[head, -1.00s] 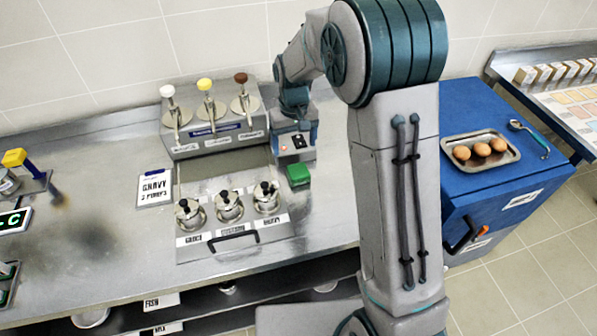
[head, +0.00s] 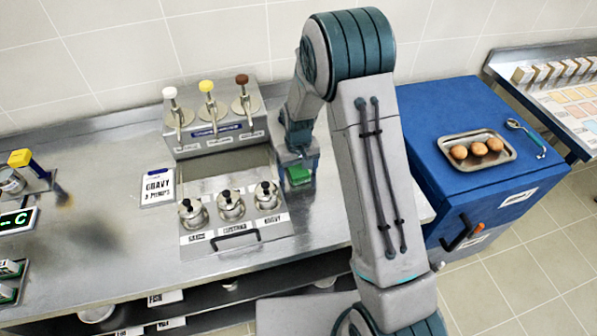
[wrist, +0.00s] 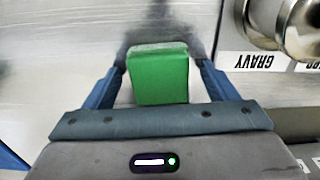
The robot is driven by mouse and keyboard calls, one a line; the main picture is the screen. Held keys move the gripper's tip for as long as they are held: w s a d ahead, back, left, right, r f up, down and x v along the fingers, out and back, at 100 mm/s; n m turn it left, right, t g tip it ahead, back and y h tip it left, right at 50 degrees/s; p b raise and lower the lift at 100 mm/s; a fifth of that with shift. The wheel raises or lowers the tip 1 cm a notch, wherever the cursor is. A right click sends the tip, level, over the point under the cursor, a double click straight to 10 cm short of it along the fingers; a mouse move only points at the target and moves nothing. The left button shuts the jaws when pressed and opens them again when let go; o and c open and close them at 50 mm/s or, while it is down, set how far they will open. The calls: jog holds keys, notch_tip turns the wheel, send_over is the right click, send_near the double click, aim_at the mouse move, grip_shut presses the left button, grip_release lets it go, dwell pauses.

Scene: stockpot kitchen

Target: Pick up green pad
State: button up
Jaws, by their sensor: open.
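The green pad (head: 298,175) is a small green block on the steel counter, just right of the pump and pot station. In the wrist view the green pad (wrist: 159,75) lies between the two blue fingers of my gripper (wrist: 158,82). The fingers are open, with a gap on each side of the pad. In the head view my gripper (head: 298,170) points down over the pad and partly hides it. I cannot tell exactly how far down the fingertips reach.
A station with three lidded pots (head: 231,207) stands close on the left, with pump dispensers (head: 209,118) behind it. A gravy sign (head: 158,187) is farther left. A blue cabinet (head: 440,130) with a tray of eggs (head: 503,152) is on the right.

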aim_at(298, 172)
jog(key=c, duration=1.1)
jog(key=shift+o, duration=0.2)
jog(key=shift+r, duration=0.1)
jog(key=shift+r, duration=0.45)
jog(key=r+b, duration=0.1)
jog(key=s+r, duration=0.1)
jog(key=r, duration=0.1)
jog(key=shift+r+b, duration=0.2)
jog(key=shift+b, duration=0.2)
jog(key=s+r+b, duration=0.2)
jog(key=s+r, duration=0.4)
jog(key=s, duration=0.4)
jog(key=shift+s+r, duration=0.25)
jog(key=shift+s, duration=0.15)
